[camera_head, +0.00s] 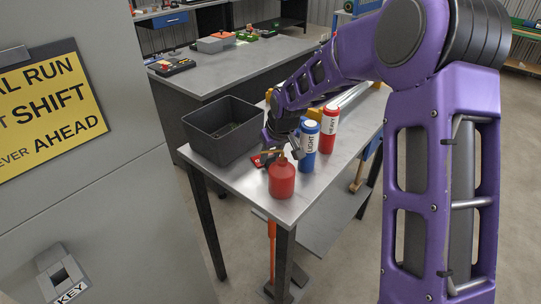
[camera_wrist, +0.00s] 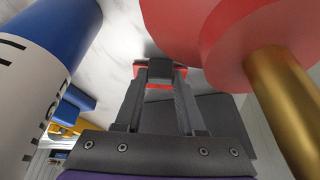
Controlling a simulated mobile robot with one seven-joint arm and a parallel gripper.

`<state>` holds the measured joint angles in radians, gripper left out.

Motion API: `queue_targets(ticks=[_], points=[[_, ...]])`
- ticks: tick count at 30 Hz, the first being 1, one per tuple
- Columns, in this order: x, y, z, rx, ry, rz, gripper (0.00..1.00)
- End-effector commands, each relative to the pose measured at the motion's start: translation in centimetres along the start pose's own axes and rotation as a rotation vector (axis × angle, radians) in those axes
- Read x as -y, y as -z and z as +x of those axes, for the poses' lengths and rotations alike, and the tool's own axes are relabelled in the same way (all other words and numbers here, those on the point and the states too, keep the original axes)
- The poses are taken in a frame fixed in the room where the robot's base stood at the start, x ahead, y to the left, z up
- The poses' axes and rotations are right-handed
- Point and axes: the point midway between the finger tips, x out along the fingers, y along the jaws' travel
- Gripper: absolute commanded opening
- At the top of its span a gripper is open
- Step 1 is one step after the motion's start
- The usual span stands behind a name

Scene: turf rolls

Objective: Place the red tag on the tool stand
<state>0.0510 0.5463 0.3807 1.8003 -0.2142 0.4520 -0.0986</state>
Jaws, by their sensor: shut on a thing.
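The red tag (camera_head: 257,161) shows as a small red patch at my gripper (camera_head: 267,156) in the head view, between the dark bin and the red can. In the wrist view, my gripper (camera_wrist: 160,76) is shut on the red tag (camera_wrist: 160,87), whose edges show around the fingertips. The tag is close to the steel top; I cannot tell if it touches. The steel-topped table (camera_head: 235,176) with a lower shelf appears to be the tool stand. My gripper and arm partly hide the tag.
A red oil can (camera_head: 282,180) with a brass spout stands just in front of my gripper. A blue LIGHT bottle (camera_head: 309,140) and a red HEAVY bottle (camera_head: 329,130) stand right. A dark bin (camera_head: 222,150) stands left. A grey cabinet (camera_head: 90,190) is at far left.

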Motion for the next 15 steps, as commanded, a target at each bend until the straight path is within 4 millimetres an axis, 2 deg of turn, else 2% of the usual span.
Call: queue_targets(ticks=[2, 3, 7, 8, 15], points=[[0.0, -0.15, 0.35, 0.0, 0.0, 0.0, 0.0], [0.0, -0.11, 0.28, 0.0, 0.0, 0.0, 0.42], [0.0, -0.1, 0.23, 0.0, 0.0, 0.0, 0.66], [0.0, -0.1, 0.23, 0.0, 0.0, 0.0, 0.69], [-0.01, -0.09, 0.21, 0.0, 0.0, 0.0, 0.69]])
